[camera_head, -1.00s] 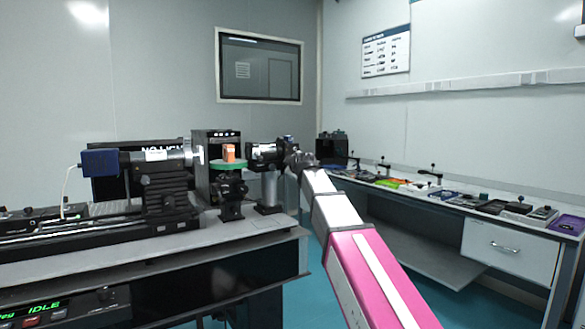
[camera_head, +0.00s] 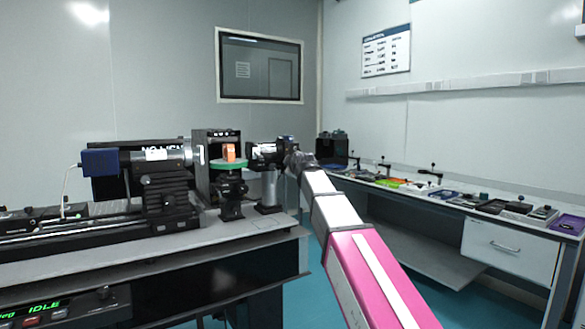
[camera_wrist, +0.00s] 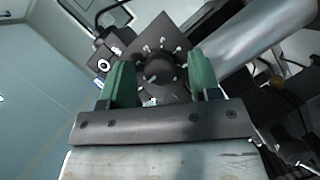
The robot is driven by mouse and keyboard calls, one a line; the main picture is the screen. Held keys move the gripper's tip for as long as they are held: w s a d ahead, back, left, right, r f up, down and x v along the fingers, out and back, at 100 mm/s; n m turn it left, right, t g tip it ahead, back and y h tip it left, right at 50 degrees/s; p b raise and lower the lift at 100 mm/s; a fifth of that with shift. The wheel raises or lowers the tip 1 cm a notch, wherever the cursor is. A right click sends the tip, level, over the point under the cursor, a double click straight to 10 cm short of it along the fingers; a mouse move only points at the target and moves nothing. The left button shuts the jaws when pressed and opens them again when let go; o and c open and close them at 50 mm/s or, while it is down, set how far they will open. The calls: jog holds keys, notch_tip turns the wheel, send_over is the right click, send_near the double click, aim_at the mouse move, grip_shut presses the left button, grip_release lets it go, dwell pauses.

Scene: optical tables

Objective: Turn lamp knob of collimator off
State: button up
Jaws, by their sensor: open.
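In the wrist view a round dark knob (camera_wrist: 158,76) sits on a dark square panel (camera_wrist: 150,42) with small light marks around it. My gripper (camera_wrist: 160,70) is open, with one green finger to each side of the knob in the picture. A gap shows on both sides of the knob; I cannot tell how deep the fingers reach around it. A silver tube (camera_wrist: 245,42) runs up to the right of the panel. In the head view my arm reaches the right end of a dark and silver instrument (camera_head: 265,150), probably the collimator; its knob is hidden there.
A green round stage (camera_head: 228,164) with an orange block (camera_head: 229,152) stands just left of that instrument. A black optical assembly (camera_head: 165,185) is further left on the grey table (camera_head: 150,247). A side bench (camera_head: 400,190) holds several small items. Teal floor lies between the tables.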

jog(key=v, duration=1)
jog(key=shift+s, duration=0.4)
jog(key=shift+d, duration=0.1)
